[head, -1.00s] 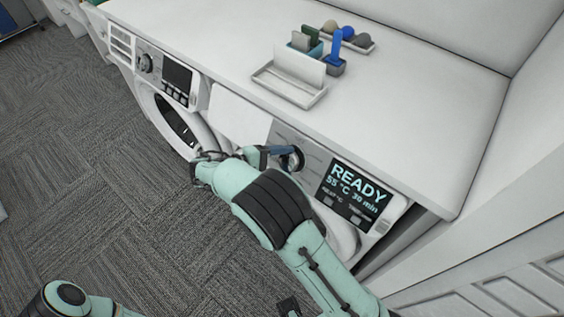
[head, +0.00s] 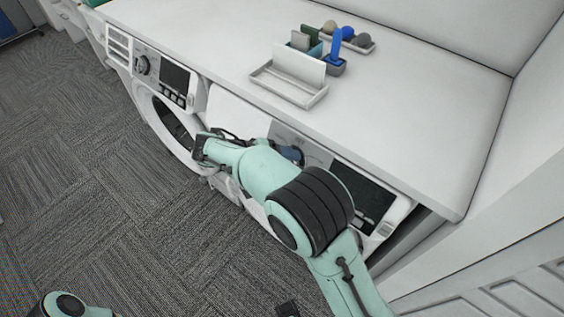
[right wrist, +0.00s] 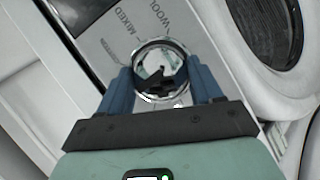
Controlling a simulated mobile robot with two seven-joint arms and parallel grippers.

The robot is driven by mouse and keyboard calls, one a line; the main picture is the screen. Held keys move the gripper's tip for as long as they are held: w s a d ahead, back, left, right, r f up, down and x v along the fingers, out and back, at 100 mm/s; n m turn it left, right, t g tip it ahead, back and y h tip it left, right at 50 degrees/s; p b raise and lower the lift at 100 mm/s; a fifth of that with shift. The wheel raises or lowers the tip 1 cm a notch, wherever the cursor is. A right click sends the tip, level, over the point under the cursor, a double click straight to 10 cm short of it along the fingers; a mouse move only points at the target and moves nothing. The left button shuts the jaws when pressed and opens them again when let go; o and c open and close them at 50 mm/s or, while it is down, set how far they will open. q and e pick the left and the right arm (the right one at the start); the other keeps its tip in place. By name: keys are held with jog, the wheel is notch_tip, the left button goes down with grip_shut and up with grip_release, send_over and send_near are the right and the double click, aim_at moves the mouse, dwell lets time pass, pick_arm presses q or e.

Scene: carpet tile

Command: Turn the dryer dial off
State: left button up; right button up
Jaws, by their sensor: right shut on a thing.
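The dryer is the right-hand machine under the counter, and its display (head: 364,196) is dark. Its round chrome dial (right wrist: 159,64) shows in the right wrist view, with the printed words MIXED and WOOL beside it. My right gripper (right wrist: 161,84) has its two blue fingers on opposite sides of the dial, shut on it. In the head view my right arm covers most of the dial and part of the dryer's front.
A second machine with its own dial (head: 142,65) and a round door (head: 172,122) stands to the left. The white counter (head: 430,110) above carries a white tray (head: 290,88) and small items at the back. Grey carpet (head: 110,190) lies clear in front.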

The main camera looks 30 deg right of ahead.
dwell(0.3)
jog(key=o, duration=1.1)
jog(key=shift+c, duration=0.2)
jog(key=p+v, duration=0.2)
jog(key=v, duration=1.1)
jog(key=shift+a+r, duration=0.15)
